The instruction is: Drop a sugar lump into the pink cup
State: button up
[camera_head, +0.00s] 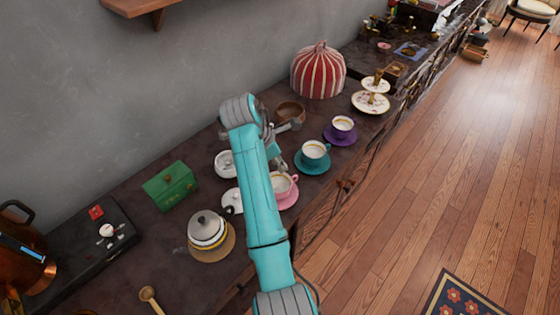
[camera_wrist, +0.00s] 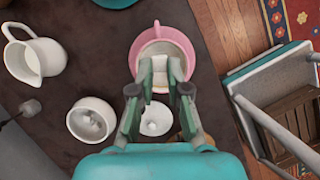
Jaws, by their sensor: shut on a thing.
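The pink cup (camera_wrist: 163,36) shows at the top middle of the wrist view, with its handle pointing up. In the head view the pink cup (camera_head: 286,190) is partly behind my arm. My gripper (camera_wrist: 161,73) is shut on a pale sugar lump (camera_wrist: 160,68) and is over the near part of the cup. The lump appears within the cup's outline; its height above the cup is hard to tell. A white sugar bowl (camera_wrist: 89,127) with pale lumps in it is to the left. In the head view the gripper (camera_head: 277,153) is largely hidden by my arm.
A white jug (camera_wrist: 33,62) and a small white round lid (camera_wrist: 156,118) are close by. A teal cup (camera_head: 314,150), a purple saucer (camera_head: 341,138), a teapot (camera_head: 208,229) and a green box (camera_head: 170,185) are on the counter. A stool (camera_wrist: 285,95) stands beyond the counter edge.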

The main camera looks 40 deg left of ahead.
aim_at(279, 175)
jog(key=shift+f, duration=2.8)
jog(key=o, duration=0.7)
jog(key=shift+o, duration=0.2)
jog(key=v, duration=0.7)
jog(key=shift+r, duration=0.25)
jog(key=shift+s, duration=0.1)
